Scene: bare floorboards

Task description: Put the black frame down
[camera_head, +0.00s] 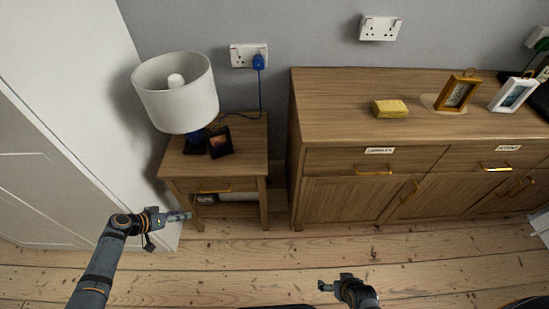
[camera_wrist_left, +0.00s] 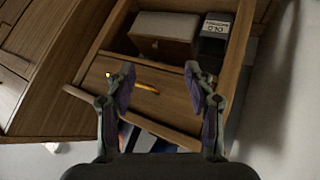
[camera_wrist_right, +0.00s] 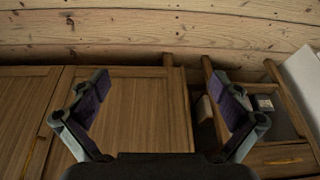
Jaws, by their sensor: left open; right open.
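The black frame (camera_head: 220,141) stands leaning back on the bedside table (camera_head: 248,135), in front of and to the right of the lamp's base. It holds a dark, reddish picture. My left gripper (camera_head: 185,216) is open and empty, low at the table's front left and apart from the frame. In the left wrist view, its open fingers (camera_wrist_left: 160,80) face the table's drawer front. The frame cannot be made out there for certain. My right gripper (camera_head: 323,286) is open and empty over the floor; its spread fingers show in the right wrist view (camera_wrist_right: 160,95).
A white-shaded lamp (camera_head: 176,95) fills the table's left. Boxes (camera_wrist_left: 164,31) lie on its lower shelf. The wooden sideboard (camera_head: 340,100) carries a yellow sponge (camera_head: 389,109), a gold frame (camera_head: 457,93) and a white frame (camera_head: 513,94). A blue cord runs behind the table.

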